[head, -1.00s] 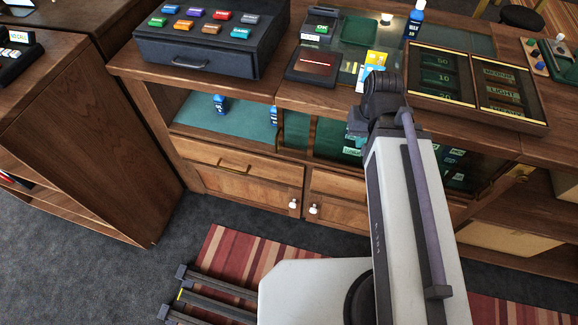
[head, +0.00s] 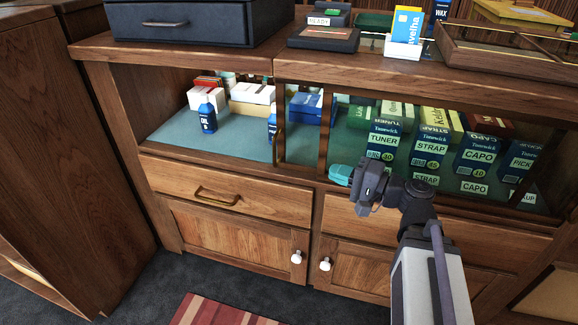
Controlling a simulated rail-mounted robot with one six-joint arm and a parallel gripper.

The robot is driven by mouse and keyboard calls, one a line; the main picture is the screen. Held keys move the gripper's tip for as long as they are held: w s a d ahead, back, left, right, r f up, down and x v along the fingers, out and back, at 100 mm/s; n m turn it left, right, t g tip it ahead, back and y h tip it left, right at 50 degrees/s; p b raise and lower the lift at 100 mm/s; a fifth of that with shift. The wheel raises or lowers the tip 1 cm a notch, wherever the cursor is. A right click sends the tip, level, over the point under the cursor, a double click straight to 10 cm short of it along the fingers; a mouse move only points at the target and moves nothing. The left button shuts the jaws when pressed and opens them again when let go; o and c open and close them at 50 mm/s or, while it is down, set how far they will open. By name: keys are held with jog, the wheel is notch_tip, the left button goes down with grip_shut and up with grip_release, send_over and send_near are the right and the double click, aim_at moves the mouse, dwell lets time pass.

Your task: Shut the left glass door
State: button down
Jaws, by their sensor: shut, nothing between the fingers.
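The glass-fronted cabinet has an open bay (head: 165,115) on its left side. The left glass door appears slid to the right. An upright strip (head: 280,125), which looks like its left edge, stands near the cabinet's middle. Another upright frame bar (head: 324,135) stands just right of it, and the panes seem to overlap there. The glass itself is hard to make out. My gripper (head: 341,175) has teal fingertips, closed and empty. It is low in front of the right bay, right of the left door's edge. I cannot tell whether it touches anything.
A blue bottle (head: 207,116) and white boxes (head: 258,94) stand in the left bay. Labelled boxes (head: 430,150) fill the right bay. Below are a drawer (head: 225,190) with a brass handle and cupboard doors with white knobs (head: 296,257). A card holder (head: 403,45) stands on the counter.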

aim_at(284, 156)
jog(key=x, duration=1.4)
jog(key=shift+f, duration=0.1)
jog(key=shift+a, duration=0.15)
